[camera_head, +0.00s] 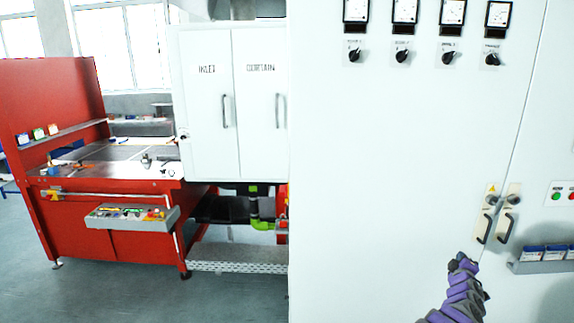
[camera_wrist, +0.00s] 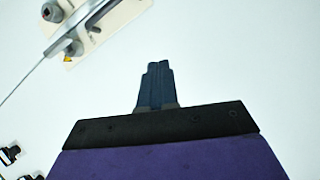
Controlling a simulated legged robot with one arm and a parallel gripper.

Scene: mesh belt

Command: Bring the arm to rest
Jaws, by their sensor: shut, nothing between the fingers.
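My purple and black arm reaches up from the bottom right of the head view. My gripper (camera_head: 463,263) is at its end, in front of the white cabinet (camera_head: 400,180) and just below and left of the two door handles. In the wrist view my gripper (camera_wrist: 157,82) shows dark fingers pressed together with nothing between them. White cabinet surface lies beyond the fingertips. Whether the fingertips touch the cabinet cannot be told.
The left handle (camera_head: 485,228) and right handle (camera_head: 505,227) flank the door seam close to my gripper. A grey shelf (camera_head: 545,266) with small boxes is at right. A red workbench (camera_head: 125,225) stands at left. Open floor (camera_head: 120,292) lies at lower left.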

